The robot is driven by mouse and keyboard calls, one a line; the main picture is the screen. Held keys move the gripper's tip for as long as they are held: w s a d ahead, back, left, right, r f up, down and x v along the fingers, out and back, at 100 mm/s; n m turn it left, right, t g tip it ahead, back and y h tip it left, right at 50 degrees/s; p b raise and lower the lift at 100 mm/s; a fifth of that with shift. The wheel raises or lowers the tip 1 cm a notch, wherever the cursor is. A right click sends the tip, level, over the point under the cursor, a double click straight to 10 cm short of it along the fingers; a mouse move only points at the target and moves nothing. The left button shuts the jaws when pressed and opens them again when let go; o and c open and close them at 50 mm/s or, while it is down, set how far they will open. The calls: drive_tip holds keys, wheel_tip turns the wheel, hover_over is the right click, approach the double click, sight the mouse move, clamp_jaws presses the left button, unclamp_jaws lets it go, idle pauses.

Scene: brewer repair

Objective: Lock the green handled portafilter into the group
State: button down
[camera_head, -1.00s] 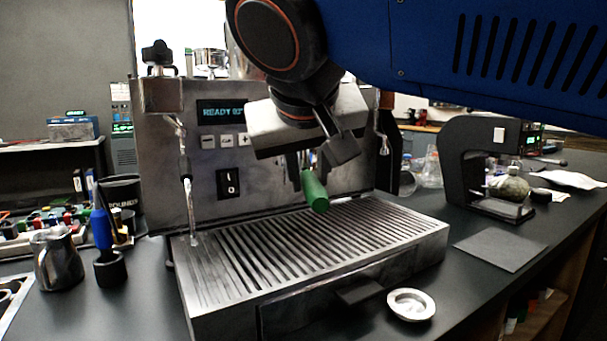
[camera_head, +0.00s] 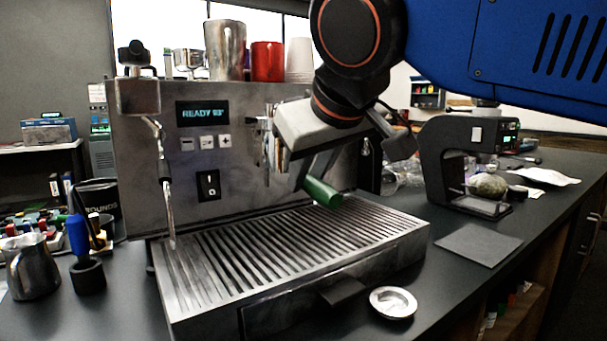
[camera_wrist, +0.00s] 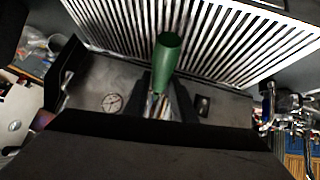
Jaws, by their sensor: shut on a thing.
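The green handle of the portafilter (camera_head: 322,193) points toward the camera and slightly down to the right, above the drip tray. It also shows in the wrist view (camera_wrist: 167,62), upright in the picture between two dark fingers. My gripper (camera_wrist: 163,100) is shut on the portafilter near the base of the handle. The espresso machine (camera_head: 235,165) has a lit display reading READY 93°. The group is mostly hidden behind my gripper and wrist in the head view, so I cannot tell whether the portafilter sits in it.
The slatted drip tray (camera_head: 290,250) below is empty. A small metal dish (camera_head: 393,302) lies in front of it. A steam wand (camera_head: 168,200) hangs at the left. A milk pitcher (camera_head: 33,268) stands far left, a black grinder-like stand (camera_head: 440,165) at right. Cups stand on the machine.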

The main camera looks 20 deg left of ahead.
drive_tip(key=shift+w+d+r+n+y, duration=0.1)
drive_tip(key=shift+w+d+n+y, duration=0.2)
drive_tip(key=shift+d+n+y, duration=0.1)
drive_tip(key=shift+a, duration=0.1)
drive_tip(key=c, duration=1.4)
unclamp_jaws()
